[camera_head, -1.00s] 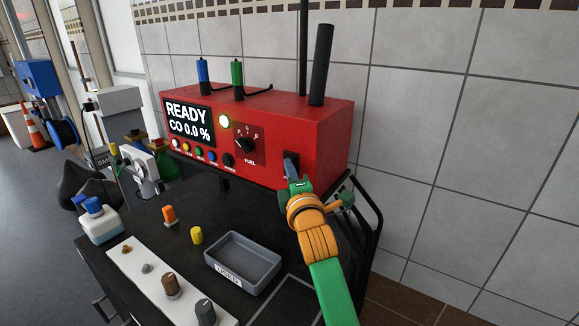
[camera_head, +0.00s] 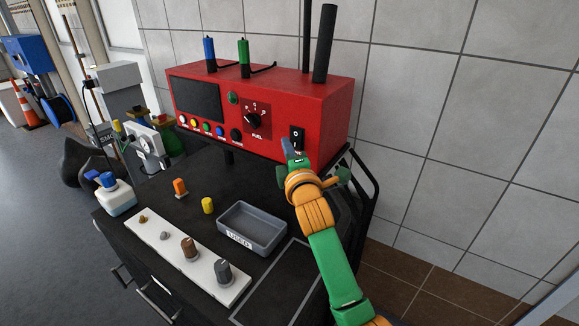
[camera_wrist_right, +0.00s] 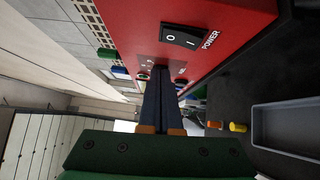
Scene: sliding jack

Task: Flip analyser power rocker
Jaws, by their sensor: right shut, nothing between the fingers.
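The red analyser (camera_head: 265,115) stands on the black cart, its screen (camera_head: 196,99) dark and its round lamp (camera_head: 233,98) unlit. The black power rocker (camera_head: 297,137) is at the right end of the front panel. In the right wrist view the rocker (camera_wrist_right: 184,38) shows O and I marks beside the word POWER. My right gripper (camera_head: 289,148) is shut and empty, its tips just below and left of the rocker in the head view. In the wrist view its fingers (camera_wrist_right: 160,78) lie together, apart from the rocker as far as I can tell. My left gripper is not in view.
A grey USED tray (camera_head: 251,229) sits on the cart top before the analyser. A white strip (camera_head: 185,262) with knobs, an orange plug (camera_head: 180,187) and a yellow plug (camera_head: 208,205) lie left of it. A tiled wall stands behind.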

